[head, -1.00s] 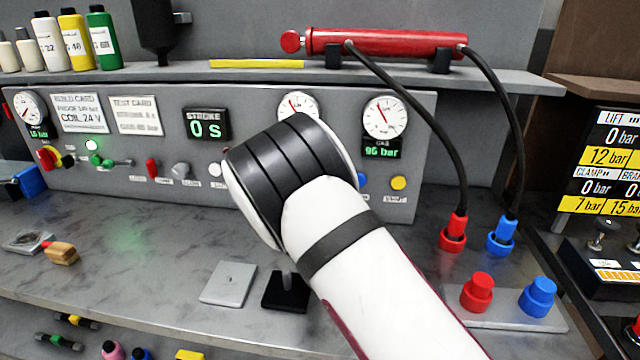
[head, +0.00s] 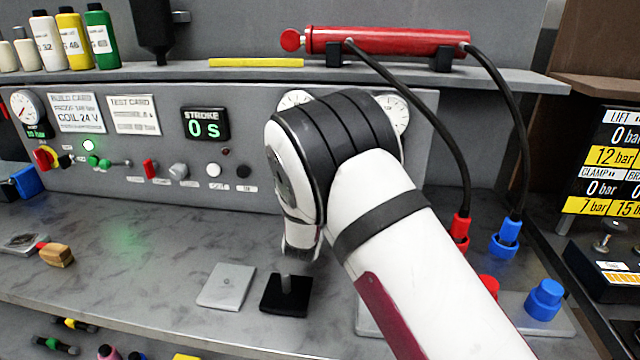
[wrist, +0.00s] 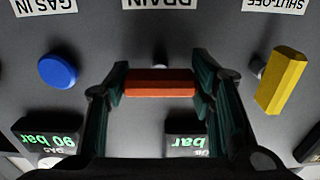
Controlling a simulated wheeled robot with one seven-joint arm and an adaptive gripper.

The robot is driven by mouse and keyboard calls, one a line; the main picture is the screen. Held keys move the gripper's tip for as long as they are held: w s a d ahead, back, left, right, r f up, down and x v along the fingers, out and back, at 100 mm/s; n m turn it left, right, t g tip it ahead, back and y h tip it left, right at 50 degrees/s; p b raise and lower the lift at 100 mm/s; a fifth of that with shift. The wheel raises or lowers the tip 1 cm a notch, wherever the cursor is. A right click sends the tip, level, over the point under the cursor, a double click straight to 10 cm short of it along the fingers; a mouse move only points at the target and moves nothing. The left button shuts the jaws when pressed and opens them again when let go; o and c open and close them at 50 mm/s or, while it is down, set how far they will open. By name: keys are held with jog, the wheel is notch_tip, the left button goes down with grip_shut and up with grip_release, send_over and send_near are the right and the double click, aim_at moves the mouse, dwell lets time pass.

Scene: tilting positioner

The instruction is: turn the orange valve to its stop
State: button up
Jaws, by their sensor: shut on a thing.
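The orange valve (wrist: 160,88) shows in the wrist view as a short bar handle lying level across the picture, below the "DRAIN" label. My gripper (wrist: 160,76) has one dark finger at each end of this bar and is shut on it. The valve's stem behind the bar is mostly hidden. In the head view my own arm covers the valve and the gripper.
In the wrist view a yellow handle (wrist: 281,82) stands close right of my fingers, near the "SHUT-OFF" label. A blue knob (wrist: 58,71) sits to the left by "GAS IN". In the head view, a black block with a post (head: 286,293) stands on the bench.

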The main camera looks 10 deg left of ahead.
dwell(0.3)
jog(key=o, duration=1.2)
jog(key=shift+c, duration=0.2)
jog(key=s, duration=1.2)
jog(key=shift+a, duration=0.25)
